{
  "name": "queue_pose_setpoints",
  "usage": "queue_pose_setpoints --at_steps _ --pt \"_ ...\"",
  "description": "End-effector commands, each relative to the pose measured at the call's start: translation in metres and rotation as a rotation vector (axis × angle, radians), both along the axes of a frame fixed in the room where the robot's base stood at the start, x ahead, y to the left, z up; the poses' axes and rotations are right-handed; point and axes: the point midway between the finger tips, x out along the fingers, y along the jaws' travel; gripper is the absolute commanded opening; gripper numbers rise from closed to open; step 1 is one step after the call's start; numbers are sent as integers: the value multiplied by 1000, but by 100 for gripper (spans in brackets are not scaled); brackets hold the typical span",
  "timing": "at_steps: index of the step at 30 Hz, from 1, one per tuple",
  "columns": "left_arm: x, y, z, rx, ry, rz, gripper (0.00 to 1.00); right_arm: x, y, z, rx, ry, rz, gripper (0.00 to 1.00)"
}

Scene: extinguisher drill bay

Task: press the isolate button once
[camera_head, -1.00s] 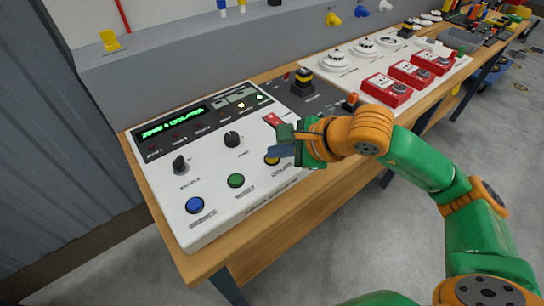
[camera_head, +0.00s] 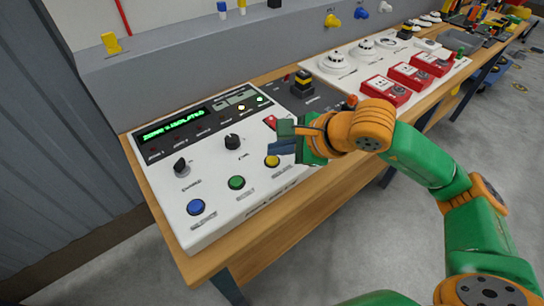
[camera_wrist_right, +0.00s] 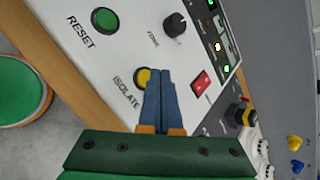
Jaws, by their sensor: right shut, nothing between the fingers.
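The isolate button (camera_head: 272,161) is a yellow round button at the right end of the front row on a white sloped control panel (camera_head: 215,205). In the right wrist view it (camera_wrist_right: 142,76) sits beside the printed word ISOLATE, partly behind my fingers. My right gripper (camera_head: 276,147) is shut and empty, its blue fingertips just above and beside the button. In the right wrist view the fingertips (camera_wrist_right: 160,73) overlap the button's edge; I cannot tell whether they touch it. The panel's green display (camera_head: 173,123) seems to read "ZONE 1 ISOLATED". My left gripper is out of view.
A green reset button (camera_head: 236,183), a blue button (camera_head: 195,207) and black knobs (camera_head: 232,141) share the panel. A red switch (camera_wrist_right: 201,82) is close to my fingers. Red call points (camera_head: 386,88) and white detectors (camera_head: 334,61) stand farther right on the bench.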

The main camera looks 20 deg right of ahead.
Motion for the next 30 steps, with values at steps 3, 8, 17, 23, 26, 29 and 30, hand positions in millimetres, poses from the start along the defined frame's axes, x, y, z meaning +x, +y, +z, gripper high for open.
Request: queue_pose_setpoints --at_steps 3,8,17,23,26,29,30 --pt "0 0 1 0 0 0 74 0 0 1 0 0 0 0" --pt "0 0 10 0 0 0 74 0 0 13 1 -1 0 0" --pt "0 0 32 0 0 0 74 0 0 44 1 -1 0 0" --pt "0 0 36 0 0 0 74 0 0 51 0 -1 -1 0" --pt "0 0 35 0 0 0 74 0 0 50 0 -1 -1 0" --pt "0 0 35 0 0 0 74 0 0 50 0 -1 -1 0" --pt "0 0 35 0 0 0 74 0 0 50 0 -1 -1 0"
